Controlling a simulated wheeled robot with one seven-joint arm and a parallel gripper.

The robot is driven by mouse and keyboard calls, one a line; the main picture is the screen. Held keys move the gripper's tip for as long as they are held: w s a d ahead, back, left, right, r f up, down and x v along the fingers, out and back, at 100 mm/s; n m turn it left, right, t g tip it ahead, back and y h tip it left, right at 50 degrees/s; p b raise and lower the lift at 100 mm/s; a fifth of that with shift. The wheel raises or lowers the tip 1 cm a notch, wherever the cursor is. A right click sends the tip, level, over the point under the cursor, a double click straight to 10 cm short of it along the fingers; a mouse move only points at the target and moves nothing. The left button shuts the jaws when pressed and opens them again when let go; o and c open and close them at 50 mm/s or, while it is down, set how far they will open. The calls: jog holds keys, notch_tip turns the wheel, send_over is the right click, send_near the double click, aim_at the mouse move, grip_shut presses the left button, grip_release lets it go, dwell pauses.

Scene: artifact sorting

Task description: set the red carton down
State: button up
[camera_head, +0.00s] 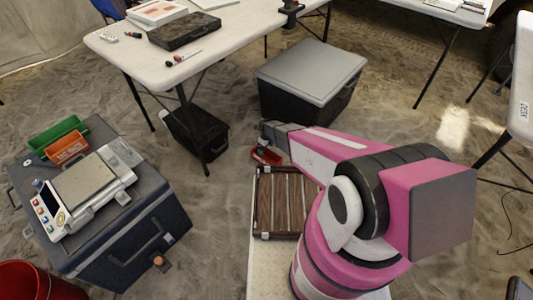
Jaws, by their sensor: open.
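A small red object, likely the red carton (268,156), shows just below the end of my arm, by the far edge of the wooden slatted crate (262,205). My gripper (264,146) is open above it, pointing down. It is small and partly dark here, and I cannot tell whether it touches the carton. Whether the carton rests on the crate's edge or on something beyond it is also unclear. My pink arm hides part of the crate.
A dark case (150,235) at left bears a scale (85,190), a green bin (55,138) and an orange-red bin (66,147). A grey-lidded box (312,66) stands behind my gripper. A white table (140,62) and black crate (205,135) are at back left.

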jog(key=s+d+r+n, duration=0.2)
jog(key=d+r+n, duration=0.2)
jog(key=r, duration=0.4)
jog(key=s+d+r+n, duration=0.2)
jog(key=d+r+n, duration=0.1)
jog(key=r, duration=0.5)
jog(key=s+d+r+n, duration=0.3)
jog(key=d+r+n, duration=0.1)
jog(key=r, duration=0.4)
jog(key=s+d+r+n, duration=0.5)
jog(key=s+r+n, duration=0.1)
jog(key=r, duration=0.3)
jog(key=s+d+r+n, duration=0.5)
jog(key=s+r+n, duration=0.2)
jog(key=r, duration=0.3)
jog(key=shift+s+d+n, duration=0.2)
jog(key=shift+n, duration=0.6)
